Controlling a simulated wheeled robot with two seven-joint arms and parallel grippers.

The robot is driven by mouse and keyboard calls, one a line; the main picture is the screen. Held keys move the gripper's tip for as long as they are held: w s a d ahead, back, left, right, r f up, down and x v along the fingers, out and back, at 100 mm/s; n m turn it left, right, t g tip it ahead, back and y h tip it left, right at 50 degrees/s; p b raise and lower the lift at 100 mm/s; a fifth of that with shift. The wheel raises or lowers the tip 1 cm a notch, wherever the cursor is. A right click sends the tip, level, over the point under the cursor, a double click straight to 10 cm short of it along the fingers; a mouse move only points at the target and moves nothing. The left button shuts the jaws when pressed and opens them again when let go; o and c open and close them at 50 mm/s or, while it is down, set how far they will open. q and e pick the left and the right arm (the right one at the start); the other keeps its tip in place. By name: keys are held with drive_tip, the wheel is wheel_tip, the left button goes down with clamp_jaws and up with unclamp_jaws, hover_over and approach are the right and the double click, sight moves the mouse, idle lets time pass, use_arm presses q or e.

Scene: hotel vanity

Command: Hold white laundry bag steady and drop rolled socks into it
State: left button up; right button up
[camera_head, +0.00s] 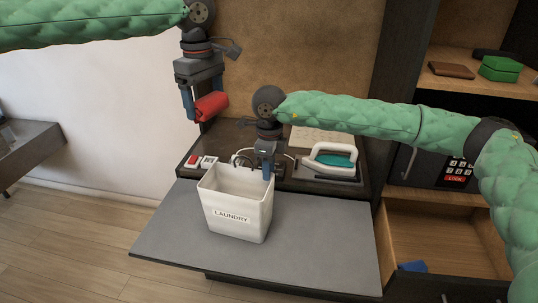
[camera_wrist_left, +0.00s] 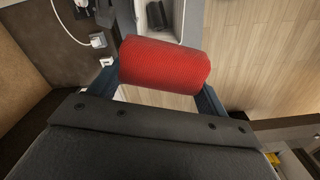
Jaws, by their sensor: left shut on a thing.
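The red rolled socks (camera_head: 211,106) are between the fingers of my left gripper (camera_head: 206,107), which is shut on them. They are held in the air, above and slightly left of the bag in the head view. The socks (camera_wrist_left: 164,63) also fill the gap between the fingers in the left wrist view. The white laundry bag (camera_head: 236,217) stands upright and open on the grey surface, its label facing forward. My right gripper (camera_head: 266,172) is at the bag's back right rim, pointing down. Whether its fingers pinch the rim is unclear. The bag's floor is hidden.
A white and teal iron (camera_head: 331,161) sits on the dark counter behind the bag to the right. A grey pull-out board (camera_head: 310,237) carries the bag, with free room around it. An open drawer (camera_head: 440,239) with a blue item is at right.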

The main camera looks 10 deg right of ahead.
drive_tip(key=shift+f, duration=2.8)
clamp_jaws()
use_arm(q)
wheel_tip(320, 180, down, 16)
drive_tip(key=s+d, duration=0.1)
drive_tip(key=d, duration=0.1)
drive_tip(key=shift+s+d+r, duration=0.15)
drive_tip(key=shift+d, duration=0.15)
